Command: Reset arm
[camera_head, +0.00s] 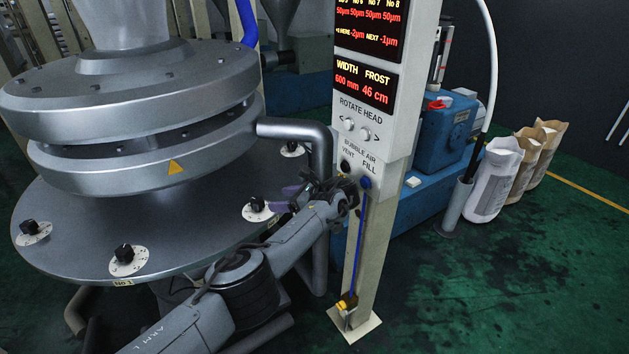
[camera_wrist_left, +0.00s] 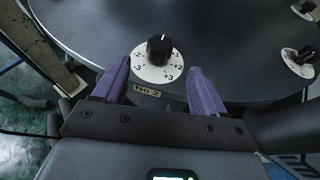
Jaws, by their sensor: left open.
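My left gripper (camera_head: 284,198) reaches in from the bottom of the head view to the right rim of the round grey die table. Its purple fingers are spread, and nothing is between the pads. In the left wrist view the open fingers (camera_wrist_left: 160,80) point at a black knob (camera_wrist_left: 159,46) on a white dial plate marked with plus and minus numbers, above a "No 2" label (camera_wrist_left: 147,92). The knob lies beyond the fingertips, apparently untouched. A dial knob (camera_head: 257,205) also shows just left of the gripper in the head view. My right gripper is not in view.
A control post (camera_head: 373,180) with red displays, buttons and a blue tube stands just right of the gripper. A bent grey pipe (camera_head: 322,150) rises close behind it. More dials, including one at "No 1" (camera_head: 124,256), sit along the rim. White and brown sacks (camera_head: 494,180) stand at right; green floor is clear there.

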